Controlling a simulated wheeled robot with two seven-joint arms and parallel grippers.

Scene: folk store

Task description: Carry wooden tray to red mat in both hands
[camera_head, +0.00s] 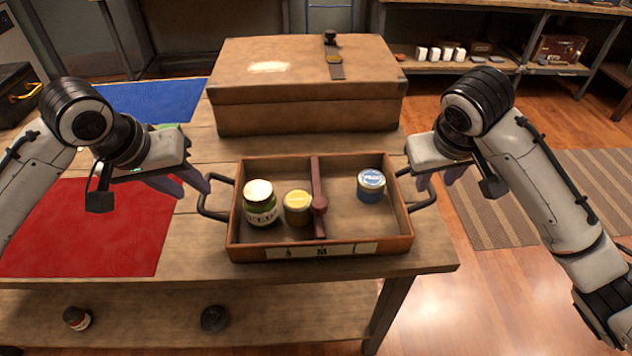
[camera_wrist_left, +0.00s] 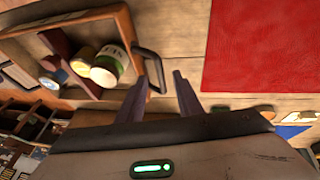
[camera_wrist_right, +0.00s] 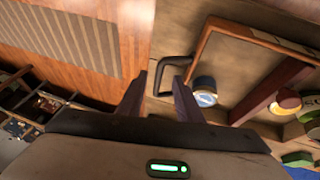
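The wooden tray (camera_head: 405,246) stands on the table, with a dark handle on each short side. A divider (camera_head: 318,195) crosses it. Two jars are left of the divider, one green with a white lid (camera_head: 260,203) and one with a yellow lid (camera_head: 297,207). A blue jar (camera_head: 371,186) is right of it. The red mat (camera_head: 90,228) lies flat at the left. My left gripper (camera_head: 187,187) is open beside the left handle (camera_wrist_left: 152,68), its fingers pointing at it. My right gripper (camera_head: 438,182) is open, with the right handle (camera_wrist_right: 172,72) at its fingertips. Neither grips a handle.
A large brown case (camera_head: 300,105) stands on the table right behind the tray. A blue mat (camera_head: 150,100) lies at the back left. Bare tabletop separates the tray from the red mat. The table's right edge is close to the tray.

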